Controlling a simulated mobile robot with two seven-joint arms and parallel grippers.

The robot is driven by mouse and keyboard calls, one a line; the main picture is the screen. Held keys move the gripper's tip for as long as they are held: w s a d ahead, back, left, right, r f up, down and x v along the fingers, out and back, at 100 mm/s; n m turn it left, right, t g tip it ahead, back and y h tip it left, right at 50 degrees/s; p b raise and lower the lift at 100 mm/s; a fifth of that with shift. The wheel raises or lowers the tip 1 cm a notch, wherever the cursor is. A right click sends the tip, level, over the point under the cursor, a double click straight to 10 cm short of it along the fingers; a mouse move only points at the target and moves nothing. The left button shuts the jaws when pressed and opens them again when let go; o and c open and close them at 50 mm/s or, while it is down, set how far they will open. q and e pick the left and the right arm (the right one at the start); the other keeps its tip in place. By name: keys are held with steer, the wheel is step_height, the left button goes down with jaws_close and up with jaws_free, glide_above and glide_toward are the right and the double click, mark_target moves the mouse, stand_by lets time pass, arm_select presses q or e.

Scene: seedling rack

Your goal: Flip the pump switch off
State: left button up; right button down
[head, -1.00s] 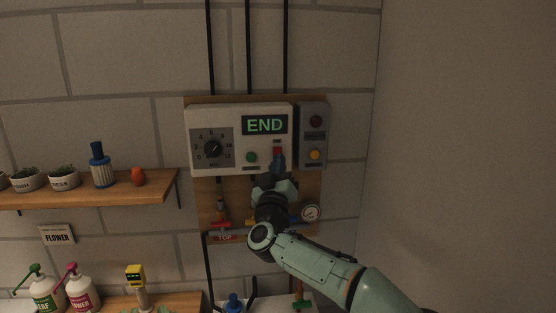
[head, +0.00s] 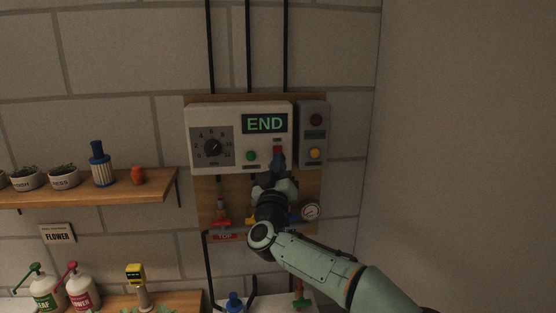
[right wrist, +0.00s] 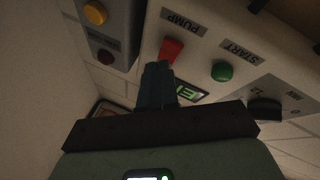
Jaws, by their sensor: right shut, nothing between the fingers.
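The red pump switch (head: 278,149) is on the lower right of the white control box (head: 228,115), under the lit END display (head: 265,124). It shows more clearly in the right wrist view (right wrist: 172,49), below an upside-down PUMP label (right wrist: 181,22). My right gripper (head: 279,159) is shut and empty, its fingertips right at the switch. In the right wrist view the shut fingers (right wrist: 158,72) reach the switch's lower edge; I cannot tell whether they touch it. The switch is partly hidden by the fingers in the head view. My left gripper is not in view.
A green START button (head: 251,156) and a dial (head: 213,148) are left of the switch. A grey box (head: 314,136) with red and amber lamps is at the right. A shelf (head: 100,193) holds pots at the left.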

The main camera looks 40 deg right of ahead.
stand_by(0.8)
steer(key=shift+w+d, duration=0.15)
steer(key=shift+w, duration=0.1)
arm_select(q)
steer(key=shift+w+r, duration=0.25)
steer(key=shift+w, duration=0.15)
arm_select(e)
steer(key=shift+w+f, duration=0.15)
steer(key=shift+w, duration=0.1)
arm_select(q)
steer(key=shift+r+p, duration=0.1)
steer(key=shift+p, duration=0.2)
arm_select(e)
steer(key=shift+w+d+f, duration=0.1)
steer(key=shift+w+d, duration=0.1)
steer(key=shift+d, duration=0.05)
steer(key=shift+s, duration=0.1)
steer(key=shift+s+a+b, duration=0.3)
steer(key=shift+s+a, duration=0.05)
steer(key=shift+s, duration=0.05)
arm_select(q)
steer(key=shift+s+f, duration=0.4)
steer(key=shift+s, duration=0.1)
arm_select(e)
steer(key=shift+s+a+r, duration=0.1)
steer(key=shift+s+r, duration=0.2)
steer(key=shift+w, duration=0.1)
